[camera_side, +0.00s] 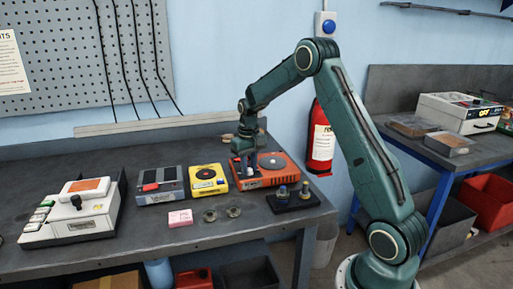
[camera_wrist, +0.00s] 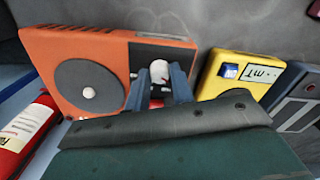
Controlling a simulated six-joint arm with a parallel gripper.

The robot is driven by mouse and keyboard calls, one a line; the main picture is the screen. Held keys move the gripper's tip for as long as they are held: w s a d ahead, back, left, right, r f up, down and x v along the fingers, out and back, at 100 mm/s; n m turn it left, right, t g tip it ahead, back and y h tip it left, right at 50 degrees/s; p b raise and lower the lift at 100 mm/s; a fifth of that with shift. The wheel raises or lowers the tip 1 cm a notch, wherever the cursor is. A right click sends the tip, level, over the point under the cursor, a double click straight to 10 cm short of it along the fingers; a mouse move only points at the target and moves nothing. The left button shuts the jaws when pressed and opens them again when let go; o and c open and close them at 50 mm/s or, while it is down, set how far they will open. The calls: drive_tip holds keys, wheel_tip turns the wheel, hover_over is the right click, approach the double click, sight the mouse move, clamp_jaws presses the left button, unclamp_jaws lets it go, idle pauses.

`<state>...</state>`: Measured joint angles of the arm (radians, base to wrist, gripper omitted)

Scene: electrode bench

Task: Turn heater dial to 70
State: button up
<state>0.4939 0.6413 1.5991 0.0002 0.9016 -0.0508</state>
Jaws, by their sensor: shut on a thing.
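The orange heater (camera_side: 286,175) stands on the bench with a round dark plate on top. In the wrist view the heater (camera_wrist: 75,43) fills the upper left, and its dark plate (camera_wrist: 75,75) has a white centre. A white dial (camera_wrist: 159,72) sits on the heater's dark panel. My gripper (camera_wrist: 159,88) is over that panel, its two fingers shut on the dial, one on each side. In the side view my gripper (camera_side: 244,160) is at the left part of the heater, pointing down. I cannot read the dial's marks or setting.
A yellow device (camera_side: 208,180) stands close to the left of the heater, with a grey device (camera_side: 160,186) beyond it. A dark holder (camera_side: 293,200) with small bottles is in front. A pink block (camera_side: 180,218) and two small rings lie nearby. A white instrument (camera_side: 75,208) is far left.

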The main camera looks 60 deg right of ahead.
drive_tip(key=shift+n, duration=0.3)
drive_tip(key=o, duration=1)
wheel_tip(320, 180, up, 14)
drive_tip(key=shift+f, duration=0.1)
idle(0.4)
